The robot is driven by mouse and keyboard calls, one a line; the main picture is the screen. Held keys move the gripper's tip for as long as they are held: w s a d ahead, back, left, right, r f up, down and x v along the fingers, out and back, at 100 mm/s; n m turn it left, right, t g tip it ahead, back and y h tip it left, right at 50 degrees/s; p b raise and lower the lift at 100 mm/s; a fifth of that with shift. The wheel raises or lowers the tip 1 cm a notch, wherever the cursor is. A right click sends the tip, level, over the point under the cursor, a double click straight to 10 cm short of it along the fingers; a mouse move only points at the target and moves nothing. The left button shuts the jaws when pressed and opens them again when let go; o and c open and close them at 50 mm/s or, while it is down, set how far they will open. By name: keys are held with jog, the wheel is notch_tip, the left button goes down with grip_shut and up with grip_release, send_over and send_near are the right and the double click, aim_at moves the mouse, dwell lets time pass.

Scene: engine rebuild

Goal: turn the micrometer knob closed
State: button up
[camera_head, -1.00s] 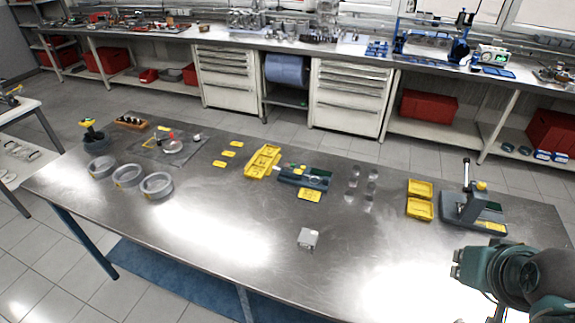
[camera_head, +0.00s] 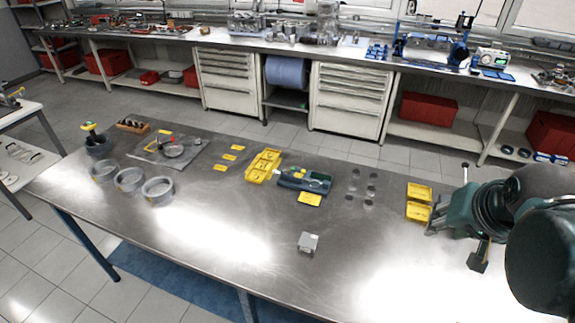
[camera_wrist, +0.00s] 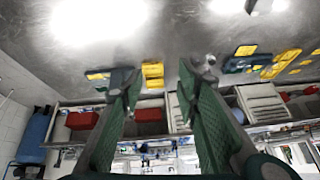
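A blue-grey device in a dark cradle (camera_head: 303,179), with a green patch, lies mid-table behind a yellow label plate. It also shows at the upper right of the wrist view (camera_wrist: 245,63). It may be the micrometer; its knob is too small to make out. A dark stand (camera_wrist: 119,76) is partly behind a finger in the wrist view. In the head view, my arm covers most of the stand, leaving its lever top visible. My gripper (camera_wrist: 160,85) is open, its green-padded fingers wide apart, with nothing seen between the tips. It is over the right of the table.
Yellow trays (camera_head: 419,192) lie left of my arm. Small clear or grey cylinders (camera_head: 361,186) stand left of them. A small grey block (camera_head: 308,242) sits near the front. Grey rings (camera_head: 158,189) and a yellow holder (camera_head: 263,166) are farther left.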

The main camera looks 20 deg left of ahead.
jog(key=w+a+r+m+g+p, duration=0.2)
jog(key=w+a+r+p, duration=0.15)
jog(key=w+a, duration=0.8)
jog(key=m+g+p, duration=0.4)
jog(key=m+p, duration=0.1)
jog(key=p, duration=0.1)
send_over(288, 168)
jog(key=shift+h, duration=0.3)
jog(key=f, duration=1.7)
jog(key=shift+d, duration=0.3)
jog(key=shift+a+f, duration=0.45)
jog(key=shift+f, duration=3.9)
